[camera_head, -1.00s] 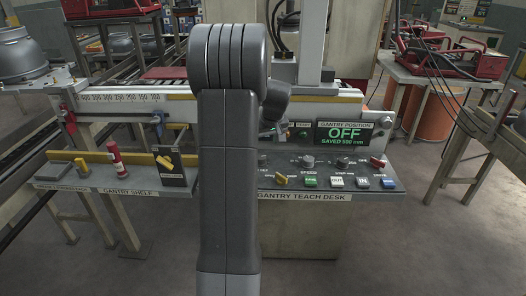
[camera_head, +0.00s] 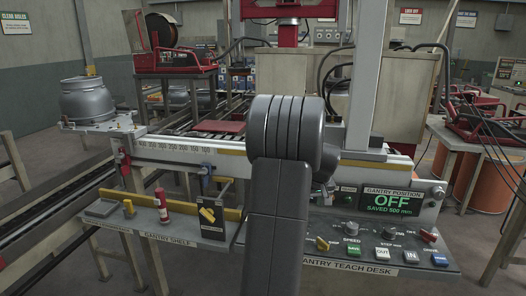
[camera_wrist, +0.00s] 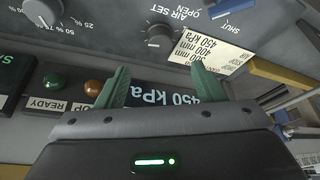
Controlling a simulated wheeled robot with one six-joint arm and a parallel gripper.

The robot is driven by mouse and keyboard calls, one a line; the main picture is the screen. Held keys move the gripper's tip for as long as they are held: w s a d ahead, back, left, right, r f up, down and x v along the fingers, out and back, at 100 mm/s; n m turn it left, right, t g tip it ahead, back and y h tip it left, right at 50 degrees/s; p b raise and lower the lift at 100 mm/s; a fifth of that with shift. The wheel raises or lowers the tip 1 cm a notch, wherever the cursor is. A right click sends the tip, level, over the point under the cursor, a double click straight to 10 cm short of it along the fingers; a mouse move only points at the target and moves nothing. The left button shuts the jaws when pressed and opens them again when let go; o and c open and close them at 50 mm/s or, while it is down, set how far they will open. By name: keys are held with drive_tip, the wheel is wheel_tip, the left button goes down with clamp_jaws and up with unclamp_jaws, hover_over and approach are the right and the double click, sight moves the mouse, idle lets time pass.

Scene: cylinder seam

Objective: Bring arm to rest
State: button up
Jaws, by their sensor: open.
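My arm (camera_head: 278,195) rises in the middle of the head view and bends at a thick joint, hiding part of the panel behind it. My gripper (camera_wrist: 160,88) shows in the wrist view with two green fingers spread apart and nothing between them. It is in front of a panel with a display reading 450 kPa (camera_wrist: 178,97), an AIR SET knob (camera_wrist: 159,36), and a green and an orange lamp. The wrist view is upside down relative to the lettering.
The gantry teach desk (camera_head: 340,262) with knobs and buttons is at right, below a display (camera_head: 391,202) reading OFF, SAVED 500 mm. The gantry shelf (camera_head: 165,238) at left holds a red cylinder (camera_head: 161,204) and a yellow-marked black holder (camera_head: 211,218). A ruled rail (camera_head: 180,152) runs behind.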

drive_tip(key=p+x, duration=0.1)
drive_tip(key=x, duration=0.9)
drive_tip(key=shift+w+a+f, duration=0.1)
drive_tip(key=shift+w+f, duration=0.1)
drive_tip(key=shift+f, duration=0.1)
drive_tip(key=shift+r, duration=0.1)
